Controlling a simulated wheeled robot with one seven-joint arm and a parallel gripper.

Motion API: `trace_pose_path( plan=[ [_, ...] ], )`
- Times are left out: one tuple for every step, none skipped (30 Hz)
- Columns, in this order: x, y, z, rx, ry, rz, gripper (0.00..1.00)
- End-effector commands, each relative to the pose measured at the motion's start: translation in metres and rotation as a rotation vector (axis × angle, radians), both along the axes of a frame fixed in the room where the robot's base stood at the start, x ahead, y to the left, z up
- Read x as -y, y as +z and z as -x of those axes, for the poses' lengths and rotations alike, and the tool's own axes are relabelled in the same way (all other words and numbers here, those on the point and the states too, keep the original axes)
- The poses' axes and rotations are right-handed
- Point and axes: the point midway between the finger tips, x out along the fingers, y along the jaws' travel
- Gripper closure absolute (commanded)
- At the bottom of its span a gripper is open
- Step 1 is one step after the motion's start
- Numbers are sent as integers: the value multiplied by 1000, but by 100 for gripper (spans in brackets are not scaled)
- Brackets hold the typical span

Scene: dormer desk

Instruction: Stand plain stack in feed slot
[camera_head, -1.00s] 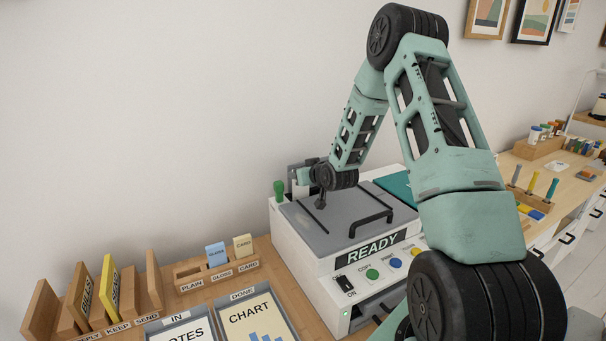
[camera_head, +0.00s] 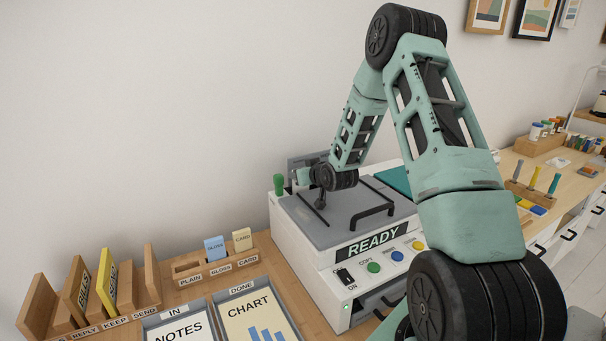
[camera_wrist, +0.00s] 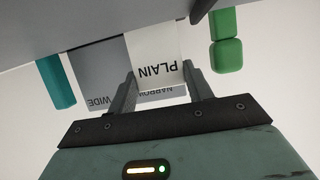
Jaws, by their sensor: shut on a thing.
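The plain stack (camera_wrist: 157,58) is a white block marked PLAIN, seen upside down in the wrist view. My gripper (camera_wrist: 160,82) is shut on it, one finger at each side edge. Just behind the stack is a grey plate (camera_wrist: 100,72) with WIDE and NARROW labels, at the feed slot; whether the stack touches it I cannot tell. In the head view my gripper (camera_head: 304,176) is at the back left of the grey-lidded machine (camera_head: 330,218), and the stack is hidden there.
A wooden rack (camera_head: 187,266) has an empty PLAIN place beside the blue gloss (camera_head: 215,250) and cream card (camera_head: 242,240) stacks. A green knob (camera_head: 279,186) stands at the machine's back left corner. A black lid handle (camera_head: 372,219) sticks up.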

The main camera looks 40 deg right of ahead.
Motion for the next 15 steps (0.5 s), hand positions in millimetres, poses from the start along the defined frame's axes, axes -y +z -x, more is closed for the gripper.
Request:
trace_pose_path(
  plan=[
    [0, -2, 0, 0, 0, 0, 72],
    [0, -3, 0, 0, 0, 0, 72],
    [0, -4, 0, 0, 0, 0, 72],
    [0, -3, 0, 1, 0, 0, 41],
    [0, -2, 0, 1, 0, 0, 33],
    [0, -2, 0, 0, 0, 0, 24],
    [0, -2, 0, 0, 0, 0, 24],
    [0, -2, 0, 0, 0, 0, 24],
    [0, -2, 0, 0, 0, 0, 24],
    [0, -2, 0, 0, 0, 0, 24],
    [0, -2, 0, 0, 0, 0, 24],
    [0, -2, 0, 0, 0, 0, 24],
    [0, -3, 0, 0, 0, 0, 24],
    [0, -2, 0, 0, 0, 0, 24],
    [0, -2, 1, 0, 0, 0, 24]
  ],
)
